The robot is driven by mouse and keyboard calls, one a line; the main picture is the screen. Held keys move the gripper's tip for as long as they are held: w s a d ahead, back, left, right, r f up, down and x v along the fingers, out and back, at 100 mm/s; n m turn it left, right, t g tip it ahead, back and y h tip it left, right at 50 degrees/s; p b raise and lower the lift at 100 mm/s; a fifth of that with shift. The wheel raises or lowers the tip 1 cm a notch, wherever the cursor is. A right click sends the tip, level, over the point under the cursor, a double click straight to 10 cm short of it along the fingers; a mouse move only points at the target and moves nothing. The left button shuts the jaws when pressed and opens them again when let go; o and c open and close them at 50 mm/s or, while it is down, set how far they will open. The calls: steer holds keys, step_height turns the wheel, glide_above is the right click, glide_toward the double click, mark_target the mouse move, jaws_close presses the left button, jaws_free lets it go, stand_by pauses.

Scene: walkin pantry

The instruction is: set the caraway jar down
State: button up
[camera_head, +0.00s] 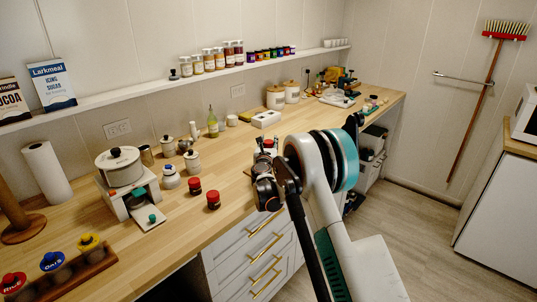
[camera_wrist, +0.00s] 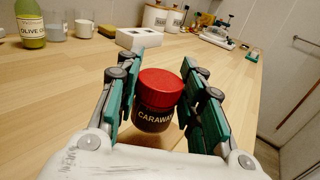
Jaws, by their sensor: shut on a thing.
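The caraway jar (camera_wrist: 154,116) is a small dark jar with a red lid and a label reading CARAWAY. It sits between the green-padded fingers of my gripper (camera_wrist: 156,75) in the wrist view, which is shut on it. The jar leans slightly in that picture, over the wooden counter (camera_wrist: 65,90). I cannot tell whether its base touches the wood, as its lower end is partly hidden by my gripper. In the head view my gripper (camera_head: 264,160) is over the counter's front part, and the jar is mostly hidden.
Two red-lidded jars (camera_head: 213,199) (camera_head: 194,186) stand left of my gripper. Behind are an olive oil bottle (camera_head: 212,122), a white socket-like block (camera_head: 266,119) and canisters (camera_head: 275,97). A scale (camera_head: 128,190) stands further left. Bare counter lies around my gripper, with the front edge close.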

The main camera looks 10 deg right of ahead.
steer(key=shift+f+b, duration=0.55)
steer(key=shift+f, duration=1.45)
steer(key=shift+f, duration=0.15)
steer(key=o, duration=0.9)
